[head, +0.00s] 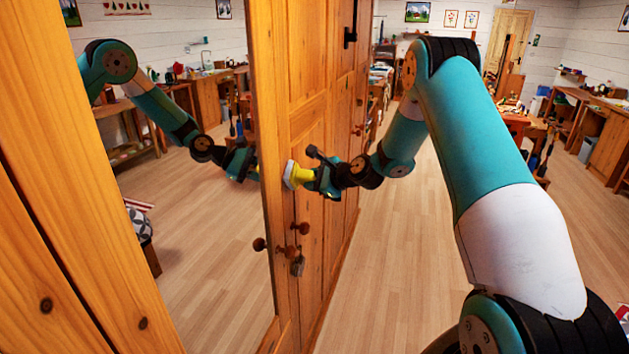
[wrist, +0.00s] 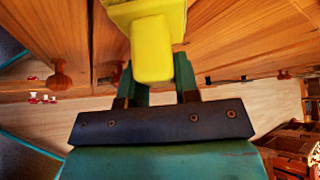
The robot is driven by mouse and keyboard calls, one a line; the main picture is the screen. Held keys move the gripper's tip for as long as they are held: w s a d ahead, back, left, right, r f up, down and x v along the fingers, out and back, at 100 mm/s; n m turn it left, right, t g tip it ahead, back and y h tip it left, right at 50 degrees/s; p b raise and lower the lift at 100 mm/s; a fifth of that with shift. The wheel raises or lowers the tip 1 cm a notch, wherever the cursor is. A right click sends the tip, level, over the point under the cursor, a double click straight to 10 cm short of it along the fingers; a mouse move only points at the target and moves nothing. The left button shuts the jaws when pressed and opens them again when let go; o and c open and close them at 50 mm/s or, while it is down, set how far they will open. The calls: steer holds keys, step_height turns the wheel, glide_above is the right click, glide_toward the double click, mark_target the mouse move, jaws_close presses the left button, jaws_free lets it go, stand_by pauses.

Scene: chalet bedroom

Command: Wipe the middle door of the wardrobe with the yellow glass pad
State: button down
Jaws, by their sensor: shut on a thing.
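The wardrobe stands on the left in the head view, with a mirrored door (head: 190,250) between a plain wooden part at left and panelled wooden doors (head: 308,88) at right. My gripper (head: 312,177) is shut on the yellow glass pad (head: 301,177), whose pale face points toward the wardrobe. The pad appears just right of the mirror's right edge, at about mid-height. I cannot tell whether it touches the wardrobe. In the wrist view the yellow pad (wrist: 152,50) sits between the fingers of my gripper (wrist: 160,88), near the wood. The mirror reflects my arm.
Wooden knobs (head: 300,228) and a small hanging padlock-like item (head: 297,266) stick out below the pad. A dark latch (head: 350,37) is higher up. The wooden floor (head: 385,270) right of the wardrobe is clear. Cluttered workbenches (head: 590,100) stand farther back.

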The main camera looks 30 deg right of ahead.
mark_target(307, 179)
steer(key=shift+s+a, duration=1.05)
steer(key=shift+a, duration=0.3)
steer(key=shift+r+p, duration=1)
steer(key=shift+r, duration=0.15)
steer(key=shift+w+d, duration=0.65)
steer(key=shift+d, duration=0.15)
steer(key=shift+w+d, duration=0.6)
steer(key=shift+d, duration=0.2)
steer(key=shift+s+d+f+b, duration=0.1)
steer(key=shift+s+d+b, duration=0.1)
steer(key=shift+s+d, duration=0.9)
steer(key=shift+s+d+b, duration=0.15)
steer(key=shift+s+d, duration=0.6)
steer(key=shift+s, duration=0.5)
steer(key=shift+s+d, duration=0.9)
steer(key=shift+s, duration=0.3)
